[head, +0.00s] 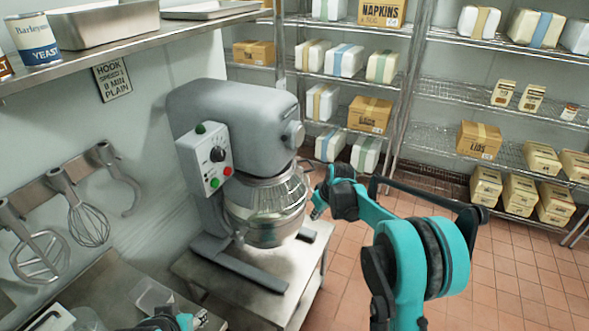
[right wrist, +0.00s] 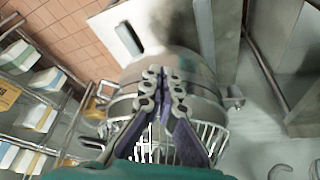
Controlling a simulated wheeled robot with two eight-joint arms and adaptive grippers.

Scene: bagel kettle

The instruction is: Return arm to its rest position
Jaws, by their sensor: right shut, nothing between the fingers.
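My right arm comes in from the lower right in the head view, its teal and black links bent toward the mixer. My right gripper (head: 317,208) is at the right side of the steel mixer bowl (head: 265,228), near the wire guard. In the right wrist view, the right gripper (right wrist: 163,76) has its fingertips together with nothing between them, in front of the bowl (right wrist: 185,62). I cannot tell whether it touches the bowl or guard. Part of my left arm shows at the bottom edge of the head view, with the left gripper (head: 198,319) only partly visible.
The grey mixer (head: 232,110) stands on a low steel table (head: 298,272). Whisk and hook tools hang on the left wall rack (head: 62,180). A steel shelf (head: 150,40) overhangs at upper left. Wire shelves (head: 450,90) with boxes line the back. Tiled floor (head: 520,260) is open at right.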

